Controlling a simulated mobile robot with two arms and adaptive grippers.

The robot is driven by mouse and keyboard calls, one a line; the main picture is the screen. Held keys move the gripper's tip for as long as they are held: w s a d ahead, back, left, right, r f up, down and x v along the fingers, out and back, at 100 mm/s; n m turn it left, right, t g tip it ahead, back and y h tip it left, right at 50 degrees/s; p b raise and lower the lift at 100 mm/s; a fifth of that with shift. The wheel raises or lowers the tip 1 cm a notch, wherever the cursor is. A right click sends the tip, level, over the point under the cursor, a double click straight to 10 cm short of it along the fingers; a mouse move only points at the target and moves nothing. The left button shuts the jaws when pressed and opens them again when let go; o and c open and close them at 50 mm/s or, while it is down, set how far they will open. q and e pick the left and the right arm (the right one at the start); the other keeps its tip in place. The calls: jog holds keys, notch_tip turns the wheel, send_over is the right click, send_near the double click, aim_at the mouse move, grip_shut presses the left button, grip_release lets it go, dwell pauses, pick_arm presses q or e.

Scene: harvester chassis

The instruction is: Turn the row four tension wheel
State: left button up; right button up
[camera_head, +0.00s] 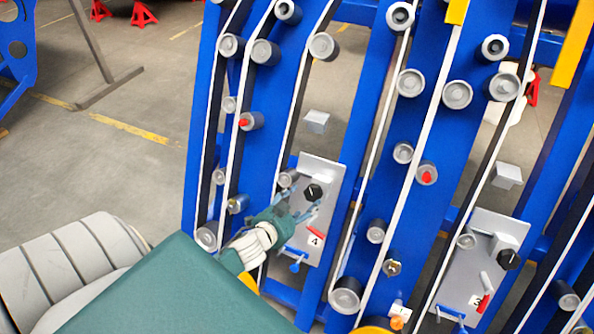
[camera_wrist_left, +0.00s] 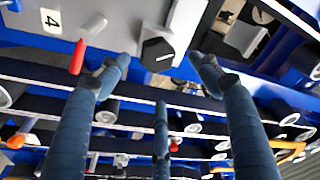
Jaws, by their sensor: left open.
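The row four plate (camera_head: 323,171) is a grey panel on a blue frame, with a label reading 4 (camera_head: 314,240). A black hexagonal knob (camera_head: 313,192) with a white mark sits on it, seemingly the tension wheel. It also shows in the left wrist view (camera_wrist_left: 158,54), near the top centre. My left gripper (camera_head: 298,205) is open at the plate, just lower left of the knob. In the left wrist view its fingertips (camera_wrist_left: 162,64) spread to either side of the knob, with a third finger below. Contact cannot be told. My right gripper is not in view.
A red-tipped lever (camera_head: 316,231) is close to the knob; it also shows in the left wrist view (camera_wrist_left: 77,57). Blue uprights, belts and rollers (camera_head: 323,46) surround the plate. A similar plate labelled 3 (camera_head: 463,280) is at right. Open floor (camera_head: 110,180) lies left.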

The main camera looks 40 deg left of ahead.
pick_arm(q)
jog(key=shift+v, duration=1.2)
